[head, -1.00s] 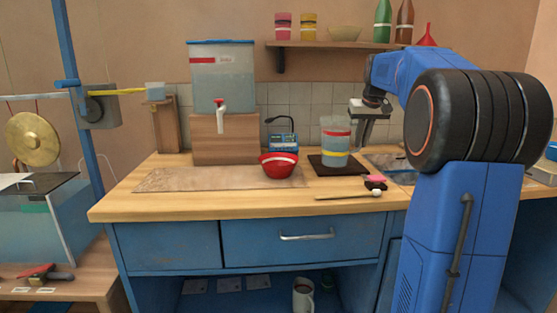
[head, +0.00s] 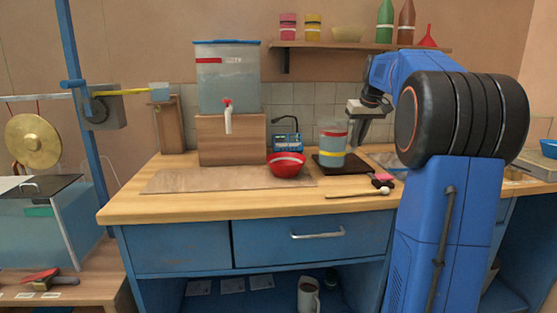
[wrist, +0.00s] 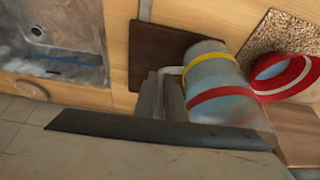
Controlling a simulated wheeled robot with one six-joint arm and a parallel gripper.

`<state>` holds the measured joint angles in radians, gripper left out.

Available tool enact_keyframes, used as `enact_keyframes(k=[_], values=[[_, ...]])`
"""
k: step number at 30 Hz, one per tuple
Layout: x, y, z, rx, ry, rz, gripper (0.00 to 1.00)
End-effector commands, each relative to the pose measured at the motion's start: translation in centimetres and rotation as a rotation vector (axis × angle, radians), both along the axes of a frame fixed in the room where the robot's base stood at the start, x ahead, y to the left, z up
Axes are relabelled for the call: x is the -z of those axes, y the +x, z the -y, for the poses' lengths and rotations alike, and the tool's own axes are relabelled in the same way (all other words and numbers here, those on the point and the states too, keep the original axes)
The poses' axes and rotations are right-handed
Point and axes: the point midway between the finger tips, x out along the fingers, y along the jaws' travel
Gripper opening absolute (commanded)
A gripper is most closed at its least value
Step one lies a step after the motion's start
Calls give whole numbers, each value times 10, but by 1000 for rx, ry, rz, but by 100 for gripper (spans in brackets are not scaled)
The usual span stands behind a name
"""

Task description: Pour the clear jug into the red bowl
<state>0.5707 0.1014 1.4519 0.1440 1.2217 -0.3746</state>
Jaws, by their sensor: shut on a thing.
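The clear jug (head: 332,146), with a red band and a yellow band, stands about upright at the left part of a dark board (head: 362,168) on the counter. It also shows in the wrist view (wrist: 208,72). My gripper (head: 354,130) is at the jug's right side, shut on its pale handle (wrist: 172,71); the fingers partly hide the handle. The red bowl (head: 287,168), with a white stripe, sits left of the jug, apart from it in the head view. In the wrist view the bowl (wrist: 266,66) shows beyond the jug.
A water tank (head: 227,85) with a tap stands on a wooden block (head: 232,140) behind the bowl. A small blue device (head: 286,142) is behind the bowl. A mallet (head: 358,193) lies in front of the board. A sink (head: 388,160) is to the right.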

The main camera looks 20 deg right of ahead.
Motion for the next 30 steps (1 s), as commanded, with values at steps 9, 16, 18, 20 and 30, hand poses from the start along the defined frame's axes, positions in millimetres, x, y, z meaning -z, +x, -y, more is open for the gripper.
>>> enact_keyframes(k=[9,16,18,20,30], values=[[-1,0,0,1,0,2,0],[-3,0,-2,-3,-23,-2,0],[-6,1,-3,-4,-40,-6,0],[-9,1,-4,-4,-61,-11,0],[-28,3,-13,-4,-223,-46,0]])
